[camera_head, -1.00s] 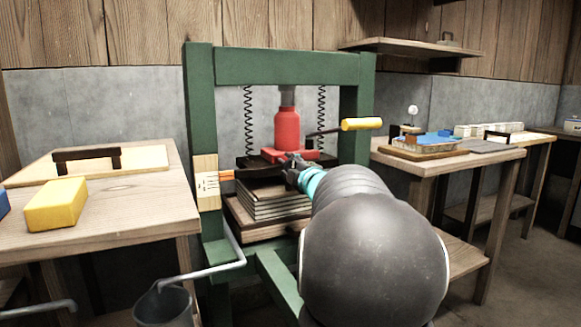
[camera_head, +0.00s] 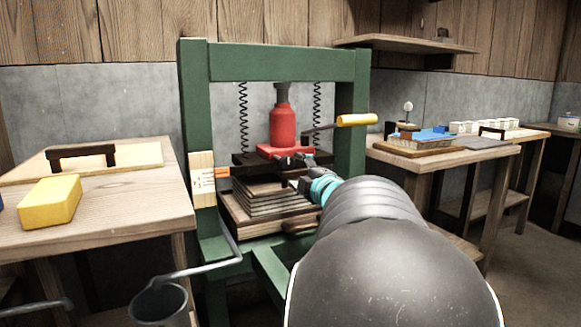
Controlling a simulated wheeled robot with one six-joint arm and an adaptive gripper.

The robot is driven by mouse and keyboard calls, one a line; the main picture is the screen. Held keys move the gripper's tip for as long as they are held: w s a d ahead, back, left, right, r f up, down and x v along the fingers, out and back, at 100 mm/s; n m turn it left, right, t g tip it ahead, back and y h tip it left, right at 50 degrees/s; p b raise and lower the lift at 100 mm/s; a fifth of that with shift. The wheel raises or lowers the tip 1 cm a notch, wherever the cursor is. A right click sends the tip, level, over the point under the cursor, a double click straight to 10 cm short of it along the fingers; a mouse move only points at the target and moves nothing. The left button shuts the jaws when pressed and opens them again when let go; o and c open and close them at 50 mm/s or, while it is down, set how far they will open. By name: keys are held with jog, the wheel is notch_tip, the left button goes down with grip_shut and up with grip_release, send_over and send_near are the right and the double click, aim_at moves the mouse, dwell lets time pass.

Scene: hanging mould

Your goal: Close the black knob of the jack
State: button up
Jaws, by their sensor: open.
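The red bottle jack (camera_head: 282,128) stands upright inside the green press frame (camera_head: 194,130), on a dark plate (camera_head: 243,162). Its handle with a yellow grip (camera_head: 356,120) points to the right. A small black part at the front of the jack's red base may be the black knob, but it is too small and partly hidden to tell for certain. My gripper (camera_head: 292,172) is in front of the jack's base, close to it, with its dark fingers open and nothing seen between them. My arm comes in from the lower right.
A stack of boards (camera_head: 268,196) lies under the dark plate. Springs hang on both sides of the jack. A left table (camera_head: 120,212) holds a yellow block (camera_head: 50,201). A bucket (camera_head: 160,304) stands at the lower left. A right table (camera_head: 480,158) holds a blue-topped tray.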

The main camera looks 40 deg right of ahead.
jog(key=shift+v, duration=2.05)
